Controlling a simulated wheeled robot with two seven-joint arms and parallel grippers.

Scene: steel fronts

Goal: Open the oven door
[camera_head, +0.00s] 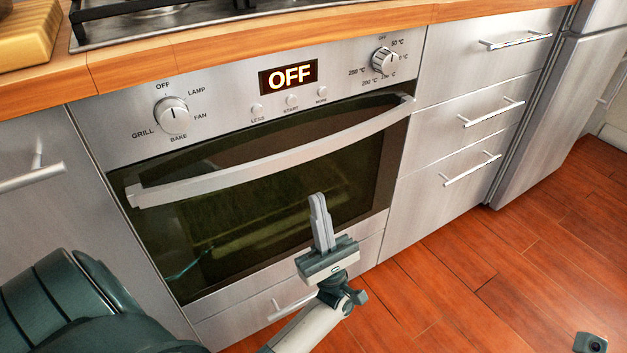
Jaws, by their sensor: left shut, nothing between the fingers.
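My left gripper (317,200) is shut and empty. In the picture it lies in front of the lower right part of the glass, below the handle and apart from it. My left arm comes in from the bottom left. A small dark part of mine shows at the bottom right corner, but the fingers of my right gripper are not in view.
The control panel (225,108) above the door has two knobs and a display reading OFF. A wooden counter (230,38) with a hob runs above. Steel drawers (455,130) stand on the right, a cabinet (35,215) on the left. The wooden floor (500,260) at right is clear.

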